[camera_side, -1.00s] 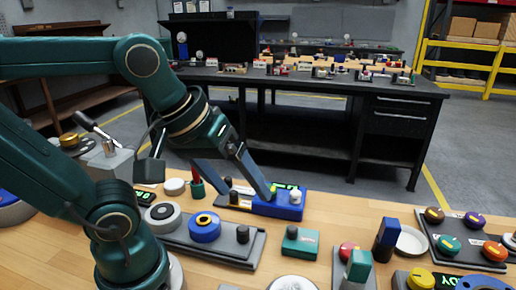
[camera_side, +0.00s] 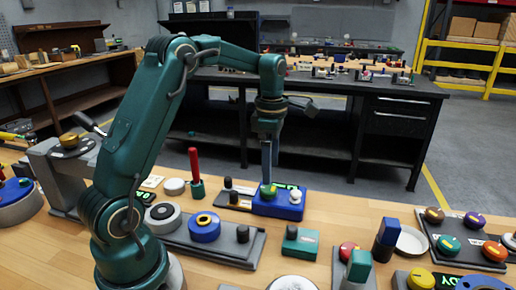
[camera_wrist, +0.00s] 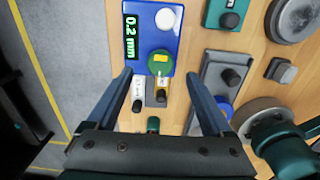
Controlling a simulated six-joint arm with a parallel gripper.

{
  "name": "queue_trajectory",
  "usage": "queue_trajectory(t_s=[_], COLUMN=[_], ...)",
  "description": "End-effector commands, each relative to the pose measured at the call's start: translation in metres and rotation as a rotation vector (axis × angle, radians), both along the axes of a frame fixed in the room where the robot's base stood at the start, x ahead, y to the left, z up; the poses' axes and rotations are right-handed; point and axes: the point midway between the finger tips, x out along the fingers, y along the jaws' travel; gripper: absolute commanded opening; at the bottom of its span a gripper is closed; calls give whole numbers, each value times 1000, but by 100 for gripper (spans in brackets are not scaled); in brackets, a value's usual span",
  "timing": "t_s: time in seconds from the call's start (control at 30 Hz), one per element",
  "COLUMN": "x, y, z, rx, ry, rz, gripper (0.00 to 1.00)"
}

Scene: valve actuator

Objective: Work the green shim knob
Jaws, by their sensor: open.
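The green shim knob (camera_side: 268,191) sits on a blue box (camera_side: 290,209) beside a white knob (camera_side: 296,197). In the wrist view the green knob (camera_wrist: 160,62) shows on the blue box, next to a display (camera_wrist: 131,38) reading 0.2 mm. My gripper (camera_side: 267,176) points down over the green knob in the side view, its fingers seen edge-on. In the wrist view my gripper (camera_wrist: 159,76) is open, one finger to each side of the knob's line. I cannot tell whether the fingers touch it.
A dark plate with small black pegs (camera_side: 234,197) adjoins the blue box. A red upright handle (camera_side: 195,165) stands to the left. A blue ring knob (camera_side: 205,227) and a teal box (camera_side: 300,242) stand nearer the camera. Another panel with coloured knobs (camera_side: 474,220) is at the right.

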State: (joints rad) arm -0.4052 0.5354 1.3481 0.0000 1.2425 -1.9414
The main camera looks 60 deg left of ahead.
Motion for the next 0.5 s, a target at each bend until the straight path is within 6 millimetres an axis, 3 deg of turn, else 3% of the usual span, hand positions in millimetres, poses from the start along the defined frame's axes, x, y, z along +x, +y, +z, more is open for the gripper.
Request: queue_trajectory(t_s=[0.5], x=[-3], y=[3], z=[-54], rx=[-8], ry=[15], rz=[9], gripper=[85])
